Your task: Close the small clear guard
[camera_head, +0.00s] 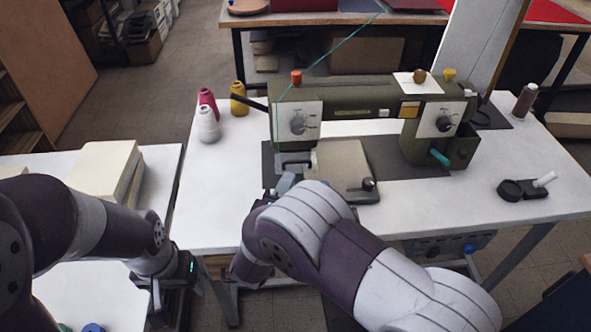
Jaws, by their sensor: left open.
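An olive sewing machine (350,101) stands on the white table. A small pale, see-through-looking piece (294,158) sits under its left head, by the needle area. It may be the clear guard; I cannot tell whether it is raised or lowered. My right gripper (278,188) is just in front of this piece, largely hidden by my own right arm. I cannot tell whether it touches the piece or how its jaws stand. My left gripper (163,300) is open and points down near the table's front left corner, away from the machine.
Red, white and yellow thread cones (238,98) stand left of the machine. A beige plate (342,168) with a dark knob lies before it. A black holder (522,188) and a brown spool (525,100) are at the right. A beige stack (104,168) is on the left table.

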